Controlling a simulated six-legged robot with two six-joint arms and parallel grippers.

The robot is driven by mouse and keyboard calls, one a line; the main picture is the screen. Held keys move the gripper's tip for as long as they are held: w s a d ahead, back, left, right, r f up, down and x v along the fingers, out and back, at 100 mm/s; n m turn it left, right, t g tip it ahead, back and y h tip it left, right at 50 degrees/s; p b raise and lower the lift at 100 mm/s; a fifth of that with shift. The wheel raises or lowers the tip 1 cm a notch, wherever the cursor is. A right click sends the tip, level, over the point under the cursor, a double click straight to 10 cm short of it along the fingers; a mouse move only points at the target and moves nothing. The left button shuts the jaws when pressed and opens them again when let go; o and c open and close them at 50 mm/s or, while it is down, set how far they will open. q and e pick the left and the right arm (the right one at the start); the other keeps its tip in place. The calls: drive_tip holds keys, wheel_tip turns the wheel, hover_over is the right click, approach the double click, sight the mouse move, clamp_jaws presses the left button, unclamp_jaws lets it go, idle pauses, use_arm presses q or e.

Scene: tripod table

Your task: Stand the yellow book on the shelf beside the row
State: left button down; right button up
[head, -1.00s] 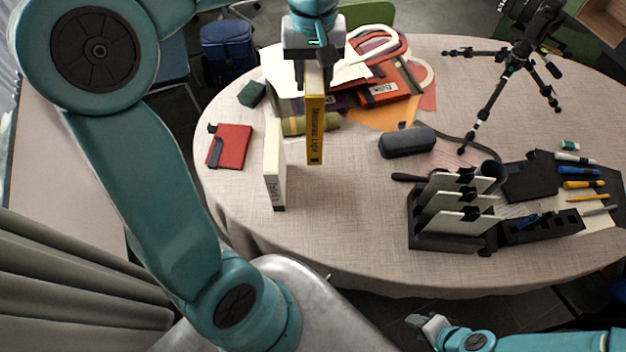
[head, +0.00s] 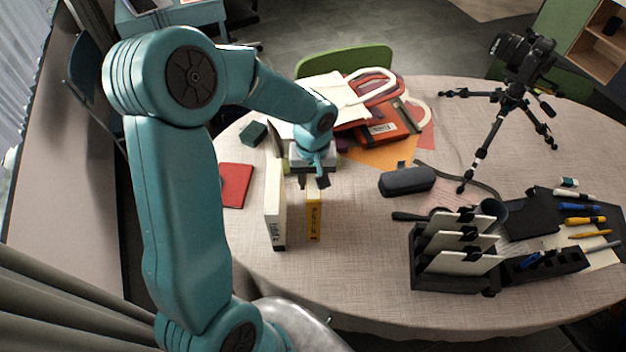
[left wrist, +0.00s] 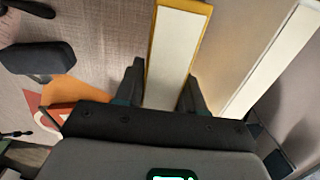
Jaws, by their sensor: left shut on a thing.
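The yellow book (head: 314,222) is upright, spine towards me, just right of a standing white book (head: 274,210). My left gripper (head: 314,183) is shut on its upper part from above. A narrow gap separates the two books. I cannot tell whether the yellow book's lower edge touches the table. In the left wrist view the yellow book (left wrist: 178,48) sits between the fingers (left wrist: 165,88), its pale page side showing, with the white book (left wrist: 272,58) apart on the right. No separate shelf board is clear there; the white book appears to stand on the cloth-covered table (head: 350,270).
A red book (head: 236,185) lies to the left. A dark case (head: 406,181) and a black rack with white panels (head: 455,255) are to the right. A tripod with camera (head: 505,100) stands behind. The cloth in front of the books is clear.

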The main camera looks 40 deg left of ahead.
use_arm(q)
drive_tip(key=shift+w+f, duration=0.1)
drive_tip(key=shift+f, duration=0.5)
drive_tip(key=shift+f, duration=0.2)
drive_tip(key=c, duration=0.7)
unclamp_jaws()
drive_tip(key=shift+r, duration=0.15)
